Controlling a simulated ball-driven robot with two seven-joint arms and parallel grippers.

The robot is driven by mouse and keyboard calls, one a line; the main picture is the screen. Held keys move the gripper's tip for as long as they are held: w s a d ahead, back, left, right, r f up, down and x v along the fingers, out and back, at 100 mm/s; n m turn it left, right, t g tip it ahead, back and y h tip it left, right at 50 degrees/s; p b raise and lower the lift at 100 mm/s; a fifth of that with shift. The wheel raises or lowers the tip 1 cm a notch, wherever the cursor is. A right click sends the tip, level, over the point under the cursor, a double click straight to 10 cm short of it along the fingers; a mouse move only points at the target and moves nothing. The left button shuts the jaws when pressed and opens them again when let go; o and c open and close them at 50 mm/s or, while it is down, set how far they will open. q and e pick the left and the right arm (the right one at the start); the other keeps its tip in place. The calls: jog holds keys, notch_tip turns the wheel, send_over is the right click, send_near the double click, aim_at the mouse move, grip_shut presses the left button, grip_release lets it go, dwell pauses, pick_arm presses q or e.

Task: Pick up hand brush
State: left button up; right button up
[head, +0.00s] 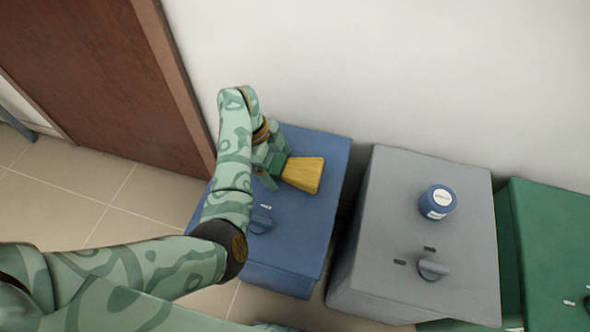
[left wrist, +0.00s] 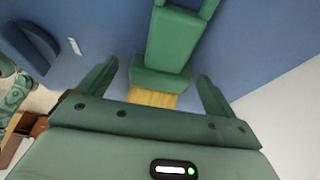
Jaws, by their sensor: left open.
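The hand brush has a green handle and head with yellow bristles (head: 304,175). It lies on top of the blue furnace (head: 318,150), bristles pointing right in the head view. The left wrist view shows its green handle (left wrist: 172,40) running toward the top and its bristles near the palm. My left gripper (head: 272,169) is at the brush's green end, and hides part of it in the head view. In the left wrist view my left gripper (left wrist: 158,78) is open, one finger on each side of the brush head, with gaps on both sides.
A grey furnace (head: 390,215) stands to the right with a blue jar (head: 437,201) on top. A green furnace (head: 550,240) is farther right. A wall (head: 400,70) rises close behind. A brown door (head: 100,80) is at the left.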

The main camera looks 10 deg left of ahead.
aim_at(277, 163)
pick_arm(q)
jog(key=shift+r, duration=0.1)
jog(key=c, duration=1.1)
notch_tip(277, 163, up, 10)
jog(key=p, duration=0.5)
pick_arm(e)
jog(key=shift+t, duration=0.3)
jog(key=r, duration=0.1)
jog(key=w+r, duration=0.1)
jog(key=r, duration=0.1)
jog(key=w+r, duration=0.1)
jog(key=shift+a+r, duration=0.1)
jog(key=shift+r, duration=0.3)
